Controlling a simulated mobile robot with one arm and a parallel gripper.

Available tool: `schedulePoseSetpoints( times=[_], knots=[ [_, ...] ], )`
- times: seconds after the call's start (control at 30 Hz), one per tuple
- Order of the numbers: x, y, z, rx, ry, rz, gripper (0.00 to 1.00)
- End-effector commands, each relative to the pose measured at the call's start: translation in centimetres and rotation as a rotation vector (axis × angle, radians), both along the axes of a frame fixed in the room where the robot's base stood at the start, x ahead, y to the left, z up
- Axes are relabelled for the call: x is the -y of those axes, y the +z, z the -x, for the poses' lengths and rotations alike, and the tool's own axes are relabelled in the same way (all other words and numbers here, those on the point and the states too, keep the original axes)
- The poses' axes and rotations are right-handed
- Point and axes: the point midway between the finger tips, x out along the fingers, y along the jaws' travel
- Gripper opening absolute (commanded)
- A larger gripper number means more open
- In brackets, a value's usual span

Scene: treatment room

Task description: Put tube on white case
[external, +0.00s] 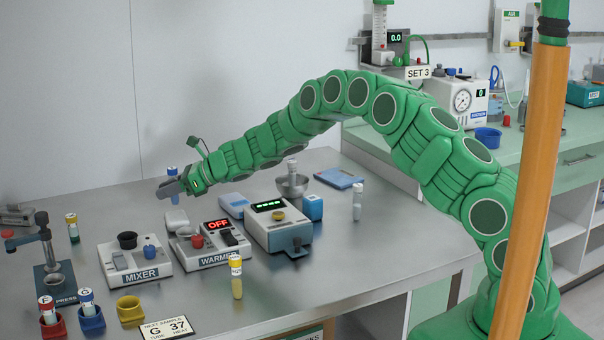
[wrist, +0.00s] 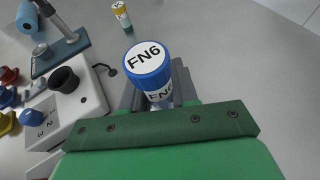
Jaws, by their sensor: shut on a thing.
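My gripper (external: 171,187) is shut on a blue-capped tube (external: 172,172), held upright above the steel table, behind the mixer and the warmer. In the wrist view the tube's cap (wrist: 148,60) reads FN6, and it stands between the grey fingers of my gripper (wrist: 155,92). Its lower part is mostly hidden. Several white-cased devices stand below: the mixer (external: 116,271), the warmer (external: 210,256) with a red OFF display, and a unit with a green display (external: 285,234). I cannot tell which one is the white case. The tube touches none of them.
A yellow-capped tube (external: 236,277) stands near the front edge, and a white-capped tube (external: 357,202) at right. Another tube (external: 72,228) stands at left. Tubes F (external: 48,310) and G (external: 88,303) sit in holders beside an empty yellow holder (external: 130,311). A press (external: 52,271) stands at left.

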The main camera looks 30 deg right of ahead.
Motion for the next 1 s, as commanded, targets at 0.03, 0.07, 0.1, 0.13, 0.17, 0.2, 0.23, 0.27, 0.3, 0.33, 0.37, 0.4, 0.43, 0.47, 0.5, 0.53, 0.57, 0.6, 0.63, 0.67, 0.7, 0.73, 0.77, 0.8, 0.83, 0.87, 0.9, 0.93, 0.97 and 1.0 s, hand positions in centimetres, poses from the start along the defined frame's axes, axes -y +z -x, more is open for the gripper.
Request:
schedulePoseSetpoints(
  times=[0.03, 0.07, 0.1, 0.13, 0.17, 0.2, 0.23, 0.27, 0.3, 0.33, 0.37, 0.4, 0.43, 0.47, 0.5, 0.53, 0.57, 0.6, 0.63, 0.67, 0.7, 0.73, 0.77, 0.8, 0.83, 0.87, 0.9, 0.93, 0.97, 1.0],
  knots=[
    [-0.1, -0.3, -0.2, 0.0, 0.0, 0.001, 0.0],
    [-0.1, -0.5, -0.2, 0.001, 0.0, 0.0, 0.0],
    [-0.1, -1.1, -0.2, -0.001, 0.0, 0.0, 0.0],
    [-0.1, -1.5, -0.2, 0.0, 0.0, 0.001, 0.0],
    [-0.1, -1.9, -0.2, 0.0, -0.001, 0.001, 0.0],
    [-0.1, -2.3, -0.2, 0.0, -0.001, 0.001, 0.0],
    [-0.1, -2.6, -0.2, 0.0, -0.001, 0.001, 0.0],
    [-0.1, -2.9, -0.2, 0.0, -0.001, 0.001, 0.0],
    [-0.1, -3.1, -0.2, 0.001, -0.001, 0.001, 0.0],
    [-0.1, -3.2, -0.2, 0.001, -0.001, 0.001, 0.0],
    [-0.1, -3.2, -0.2, 0.002, -0.001, 0.001, 0.0],
    [-0.1, -3.2, -0.2, 0.001, -0.001, 0.001, 0.0],
    [-0.1, -3.2, -0.2, 0.001, -0.001, 0.001, 0.0],
    [-0.1, -3.2, -0.2, 0.001, -0.001, 0.001, 0.0],
    [-0.1, -3.2, -0.2, 0.001, -0.001, 0.001, 0.0],
    [-0.1, -3.2, -0.2, 0.001, -0.001, 0.001, 0.0],
    [-0.1, -3.2, -0.2, 0.001, -0.001, 0.001, 0.0],
    [-0.1, -3.3, -0.2, 0.001, -0.001, 0.001, 0.0],
    [-0.1, -3.4, -0.2, 0.001, -0.001, 0.001, 0.0],
    [-0.1, -3.4, -0.2, 0.0, -0.001, 0.0, 0.0],
    [-0.1, -3.5, -0.2, 0.0, -0.001, 0.0, 0.3],
    [-0.1, -3.5, -0.2, 0.0, -0.001, 0.0, 0.35],
    [-0.1, -3.5, -0.2, 0.0, -0.001, 0.0, 0.4],
    [-0.1, -3.5, -0.2, 0.0, -0.001, 0.0, 0.46],
    [-0.1, -3.5, -0.2, 0.0, -0.001, 0.0, 0.5],
    [-0.1, -3.5, -0.2, 0.0, -0.001, 0.0, 0.54],
    [-0.1, -3.5, -0.2, 0.0, -0.001, 0.0, 0.54],
    [-0.1, -3.5, -0.2, 0.0, -0.001, 0.0, 0.54],
    [-0.1, -3.4, -0.2, 0.0, -0.001, 0.0, 0.54],
    [-0.1, -3.4, -0.2, 0.0, -0.001, 0.0, 0.54]
  ],
)
